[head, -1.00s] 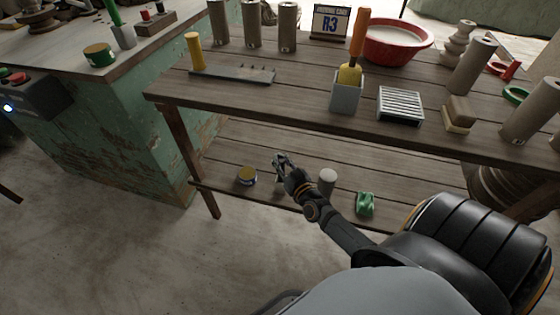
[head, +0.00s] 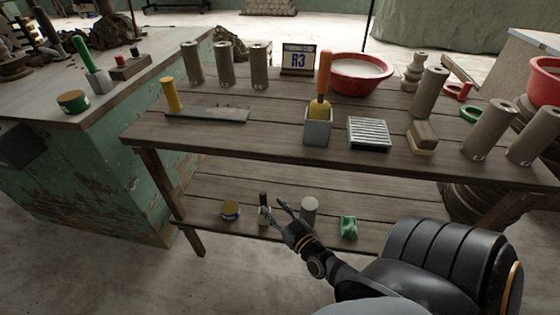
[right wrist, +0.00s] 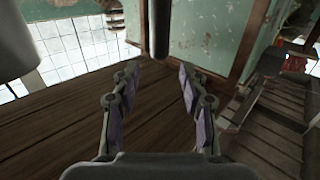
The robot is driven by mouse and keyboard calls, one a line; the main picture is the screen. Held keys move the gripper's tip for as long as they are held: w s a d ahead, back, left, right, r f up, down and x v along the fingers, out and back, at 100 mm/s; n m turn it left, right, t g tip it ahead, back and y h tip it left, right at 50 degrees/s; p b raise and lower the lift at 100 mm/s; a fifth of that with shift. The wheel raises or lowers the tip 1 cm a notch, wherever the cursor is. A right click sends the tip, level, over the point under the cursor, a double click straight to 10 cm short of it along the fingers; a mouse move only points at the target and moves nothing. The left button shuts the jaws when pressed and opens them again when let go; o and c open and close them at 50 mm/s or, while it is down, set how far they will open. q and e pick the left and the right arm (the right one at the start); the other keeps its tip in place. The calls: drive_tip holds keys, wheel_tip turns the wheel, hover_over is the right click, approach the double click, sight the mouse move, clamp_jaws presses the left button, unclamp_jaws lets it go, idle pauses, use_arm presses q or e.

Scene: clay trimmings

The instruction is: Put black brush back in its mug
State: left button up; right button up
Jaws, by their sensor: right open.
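A slim black upright thing, likely the black brush (head: 263,198), shows on the lower shelf above a small pale piece (head: 264,216). I cannot tell whether that piece is its head or a holder. In the right wrist view a black rod (right wrist: 159,28) stands just beyond and between my fingertips. My right gripper (head: 275,211) is open and empty, low over the lower shelf, right beside it; its spread fingers show in the right wrist view (right wrist: 158,72). A grey square mug (head: 317,131) on the tabletop holds an orange-handled brush (head: 323,78). My left gripper is out of view.
On the lower shelf stand a yellow-lidded tin (head: 231,209), a grey cylinder (head: 309,206) and a green object (head: 348,228). A grey cup (head: 99,83) with a green-handled tool is on the left bench.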

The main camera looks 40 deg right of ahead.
drive_tip(key=s+a+f+n+g+y, duration=0.1)
drive_tip(key=s+a+f+g+y, duration=0.15)
drive_tip(key=a+g, duration=0.2)
drive_tip(key=s+a+f+n+g+y, duration=0.1)
drive_tip(key=s+a+f+g, duration=0.25)
drive_tip(key=a, duration=0.25)
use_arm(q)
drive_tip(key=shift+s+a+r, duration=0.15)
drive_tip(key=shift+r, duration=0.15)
use_arm(e)
drive_tip(key=s+f+g+h, duration=0.1)
drive_tip(key=s+f+g, duration=0.1)
drive_tip(key=s+g, duration=0.4)
drive_tip(key=s, duration=0.4)
drive_tip(key=shift+d+g, duration=0.2)
drive_tip(key=shift+g, duration=0.2)
use_arm(q)
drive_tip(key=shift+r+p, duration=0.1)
drive_tip(key=shift+p, duration=0.85)
use_arm(e)
drive_tip(key=shift+d, duration=0.1)
